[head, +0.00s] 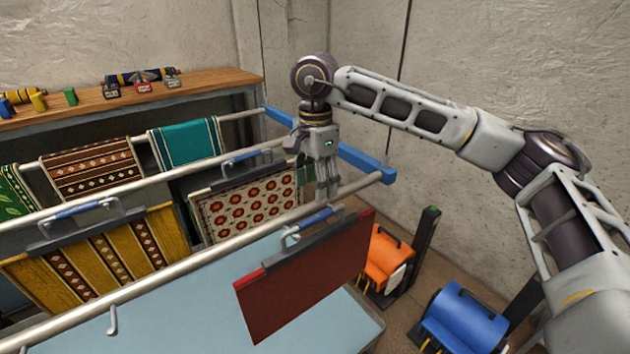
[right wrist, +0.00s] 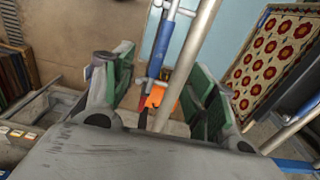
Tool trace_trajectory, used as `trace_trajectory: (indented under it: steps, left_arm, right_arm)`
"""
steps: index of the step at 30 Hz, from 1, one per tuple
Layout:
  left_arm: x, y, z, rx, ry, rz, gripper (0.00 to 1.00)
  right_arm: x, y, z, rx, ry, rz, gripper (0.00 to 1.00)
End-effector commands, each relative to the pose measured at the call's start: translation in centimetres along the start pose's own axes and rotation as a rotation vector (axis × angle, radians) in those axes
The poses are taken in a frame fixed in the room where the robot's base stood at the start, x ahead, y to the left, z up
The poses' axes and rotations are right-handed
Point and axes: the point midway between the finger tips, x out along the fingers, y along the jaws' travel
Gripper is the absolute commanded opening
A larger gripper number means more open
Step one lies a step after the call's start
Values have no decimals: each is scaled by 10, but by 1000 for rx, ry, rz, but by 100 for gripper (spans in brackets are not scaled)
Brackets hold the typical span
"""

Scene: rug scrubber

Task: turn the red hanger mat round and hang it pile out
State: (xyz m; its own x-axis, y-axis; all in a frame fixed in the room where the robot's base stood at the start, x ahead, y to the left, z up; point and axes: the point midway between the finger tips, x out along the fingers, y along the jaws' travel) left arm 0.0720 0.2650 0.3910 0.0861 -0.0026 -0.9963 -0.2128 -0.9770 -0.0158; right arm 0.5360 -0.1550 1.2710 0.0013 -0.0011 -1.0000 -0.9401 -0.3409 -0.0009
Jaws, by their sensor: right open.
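The red hanger mat (head: 305,285) hangs from the front rail (head: 235,250) at right. The side facing me is plain dark brownish red, without visible pattern; its other side is hidden. Its dark hanger bar (head: 300,245) has red ends and a blue grip (head: 316,218) by the rail. My right gripper (head: 328,192) points down just above and behind that grip, apparently empty. In the right wrist view, the open fingers (right wrist: 163,90) stand either side of the blue grip (right wrist: 161,45) and the rail (right wrist: 188,65). Contact cannot be told. My left gripper is out of view.
A red-flowered mat (head: 248,205) and a yellow striped mat (head: 105,255) hang behind the front rail. More mats hang farther back. A pale blue table (head: 205,310) lies below. Orange (head: 388,258) and blue (head: 462,320) machines stand on the floor at right.

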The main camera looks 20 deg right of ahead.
Motion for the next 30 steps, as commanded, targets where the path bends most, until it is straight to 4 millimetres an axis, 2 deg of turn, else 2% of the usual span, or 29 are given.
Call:
trace_trajectory:
  steps: [11, 24, 30]
  left_arm:
    - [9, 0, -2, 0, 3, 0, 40]
    - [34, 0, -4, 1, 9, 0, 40]
    - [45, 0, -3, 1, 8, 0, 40]
  right_arm:
    - [17, 0, 0, 0, 0, 1, 57]
    - [65, 0, 0, 1, -2, 0, 57]
    - [78, 0, 0, 0, -1, 0, 57]
